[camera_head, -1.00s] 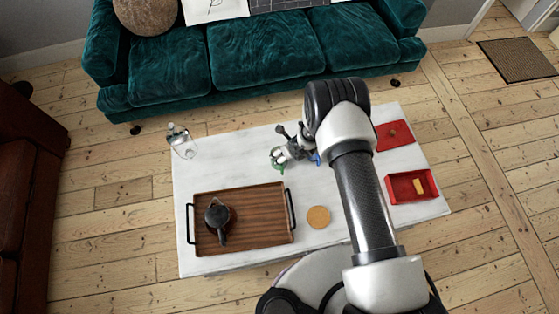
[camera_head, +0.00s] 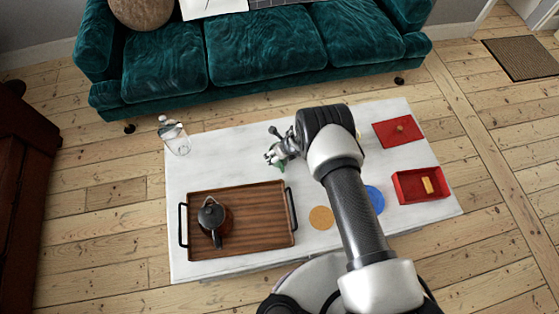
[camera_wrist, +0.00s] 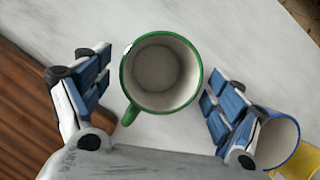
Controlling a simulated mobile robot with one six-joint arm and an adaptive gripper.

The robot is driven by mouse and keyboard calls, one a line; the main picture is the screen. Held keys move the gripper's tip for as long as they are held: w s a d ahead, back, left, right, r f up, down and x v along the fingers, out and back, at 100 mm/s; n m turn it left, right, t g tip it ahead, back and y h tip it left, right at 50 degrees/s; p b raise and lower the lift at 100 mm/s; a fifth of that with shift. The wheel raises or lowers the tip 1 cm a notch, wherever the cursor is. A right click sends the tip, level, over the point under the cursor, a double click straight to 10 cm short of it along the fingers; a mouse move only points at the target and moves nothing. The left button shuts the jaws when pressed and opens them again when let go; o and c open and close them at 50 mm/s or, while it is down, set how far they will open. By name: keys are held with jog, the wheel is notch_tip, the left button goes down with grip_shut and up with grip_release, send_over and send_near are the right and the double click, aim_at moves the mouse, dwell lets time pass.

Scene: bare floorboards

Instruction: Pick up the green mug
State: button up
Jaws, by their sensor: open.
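The green mug (camera_wrist: 185,97) stands upright between my open fingers in the wrist view, rim towards the camera, empty inside, handle towards the lower left. Neither finger appears to touch it. My gripper (camera_wrist: 157,76) is open around it, with blue pads on both fingers. In the head view my gripper (camera_head: 270,157) is over the back middle of the white table (camera_head: 235,160). It hides most of the green mug (camera_head: 279,168) there.
A blue mug (camera_wrist: 282,135) and a yellow object (camera_wrist: 308,163) are close beside my right finger. A wooden tray (camera_head: 262,238) with a dark teapot (camera_head: 213,217) is at front left. A clear glass container (camera_head: 176,140), orange disc (camera_head: 321,217), blue disc (camera_head: 375,198) and red box (camera_head: 405,199) are on the table.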

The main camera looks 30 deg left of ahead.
jog(key=shift+w+a+f, duration=0.1)
jog(key=shift+a+f, duration=0.05)
jog(key=shift+f, duration=0.25)
jog(key=shift+r, duration=0.1)
jog(key=shift+c, duration=0.2)
jog(key=c, duration=1.3)
